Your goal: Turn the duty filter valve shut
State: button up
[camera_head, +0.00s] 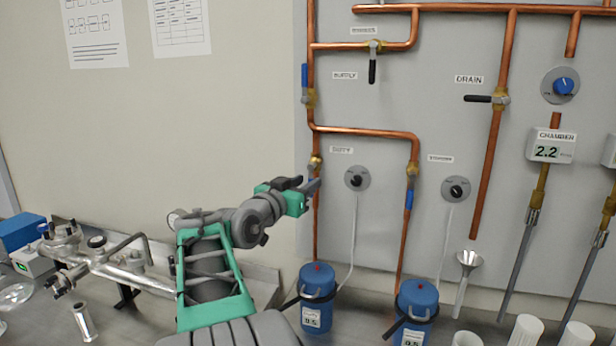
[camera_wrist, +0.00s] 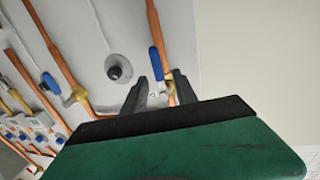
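The duty filter valve (camera_head: 316,163) is on the vertical copper pipe left of the DUTY label (camera_head: 341,150). Its blue handle (camera_wrist: 156,63) lies roughly along the pipe in the wrist view; in the head view my gripper mostly hides it. My gripper (camera_head: 311,184) is at the valve, just below its brass body. In the wrist view the two fingers (camera_wrist: 159,76) are spread, with the handle showing between them. Contact with the handle cannot be told. The blue duty filter canister (camera_head: 318,297) stands below on the bench.
The standby valve's blue handle (camera_head: 408,198) points down along its pipe to the right. A round duty knob (camera_head: 357,179) is close to the right of my gripper. The drain valve (camera_head: 500,99) has a black handle lying sideways. A funnel (camera_head: 469,260) is lower right.

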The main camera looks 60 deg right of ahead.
aim_at(309, 181)
jog(key=shift+d, duration=1.55)
jog(key=shift+s, duration=0.1)
jog(key=shift+c, duration=0.3)
grip_shut()
